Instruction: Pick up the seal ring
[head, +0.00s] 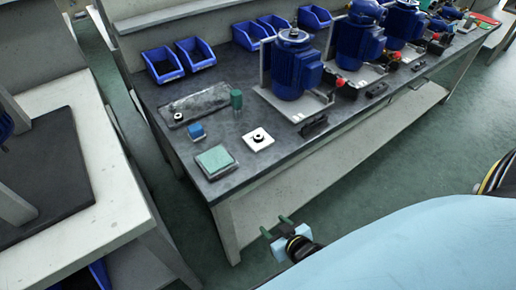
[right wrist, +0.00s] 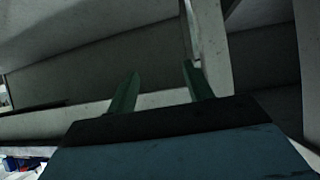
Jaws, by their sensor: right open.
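A small black ring (head: 258,138) lies on a white square plate on the dark workbench top (head: 225,150). A second small dark ring-like part (head: 178,117) sits on a grey tray (head: 205,101) to its upper left; I cannot tell for certain which is the seal ring. My right gripper (head: 276,226) is open and empty, in front of the bench and apart from both parts. In the right wrist view, its two green fingers (right wrist: 161,72) stand apart with nothing between them. My left gripper is not in view.
A green-topped block (head: 214,160), a blue block (head: 196,131) and a green cylinder (head: 236,99) stand near the rings. Blue pumps (head: 292,70) line the bench to the right. Blue bins (head: 162,65) stand behind. Another table (head: 118,185) is at left.

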